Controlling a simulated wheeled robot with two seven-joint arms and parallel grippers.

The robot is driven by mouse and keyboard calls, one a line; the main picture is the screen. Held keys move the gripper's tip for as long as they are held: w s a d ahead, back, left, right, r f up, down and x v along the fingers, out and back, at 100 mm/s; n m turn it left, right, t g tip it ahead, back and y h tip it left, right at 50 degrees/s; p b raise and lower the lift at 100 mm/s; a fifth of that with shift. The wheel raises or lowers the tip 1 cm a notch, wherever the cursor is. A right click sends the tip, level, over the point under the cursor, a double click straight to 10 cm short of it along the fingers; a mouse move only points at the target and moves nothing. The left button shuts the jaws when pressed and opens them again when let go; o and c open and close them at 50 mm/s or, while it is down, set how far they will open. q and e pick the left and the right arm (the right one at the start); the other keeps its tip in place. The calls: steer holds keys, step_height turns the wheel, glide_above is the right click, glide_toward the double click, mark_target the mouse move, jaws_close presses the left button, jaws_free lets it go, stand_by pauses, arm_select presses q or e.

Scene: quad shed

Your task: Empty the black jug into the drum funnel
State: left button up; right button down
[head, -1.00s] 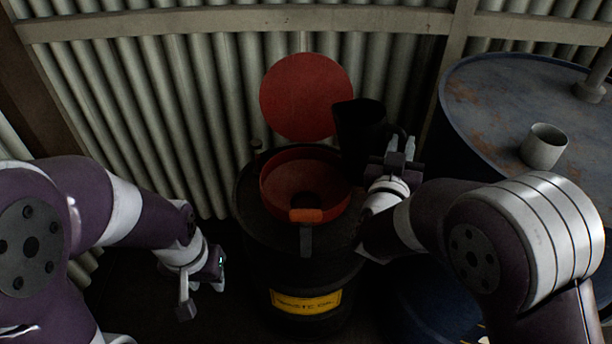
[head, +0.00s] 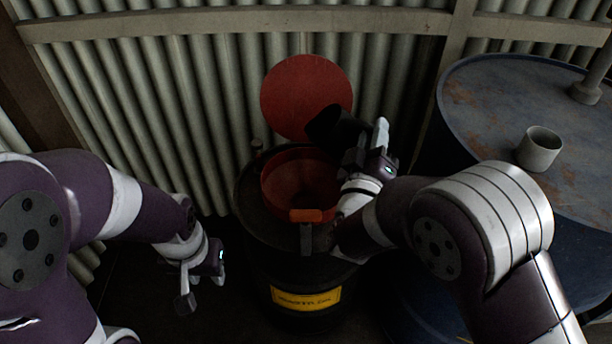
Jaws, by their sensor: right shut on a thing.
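The black jug (head: 326,124) is tilted to the left, its mouth over the right back part of the red funnel (head: 276,197). My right gripper (head: 368,140) is shut on the jug at its right side; the grip itself is dark and partly hidden. The funnel sits on top of the black drum (head: 265,237), with its round red lid (head: 297,88) standing open behind it. I cannot see any liquid leaving the jug. My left gripper (head: 201,299) hangs low to the left of the drum, apart from it, and looks open and empty.
A large blue drum (head: 480,110) with a rusty top stands at the right, with a grey cup (head: 540,149) on it and a grey post (head: 590,88) at its far side. A corrugated metal wall (head: 190,110) closes off the back. Dark floor lies at the lower left.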

mark_target(357, 137)
steer(key=shift+a+f+n+b, duration=0.15)
steer(key=shift+f+n+b, duration=0.25)
steer(key=shift+n, duration=0.1)
steer(key=shift+a+f+n+t+y+b, duration=0.3)
steer(key=shift+n+t, duration=0.1)
steer(key=shift+n, duration=0.3)
steer(key=shift+a+r+n, duration=0.2)
steer(key=shift+r+n, duration=0.05)
steer(key=shift+n, duration=0.15)
steer(key=shift+a+n+y, duration=0.3)
steer(key=shift+n+y, duration=0.1)
steer(key=shift+n, duration=0.3)
steer(key=shift+a+f, duration=0.1)
steer(key=shift+f, duration=0.2)
steer(key=shift+a+f+n+t+y, duration=0.3)
steer(key=shift+a+n+t, duration=0.1)
steer(key=shift+n, duration=0.5)
steer(key=shift+a+f+b, duration=0.1)
steer(key=shift+f+b, duration=0.05)
steer(key=shift+b, duration=0.2)
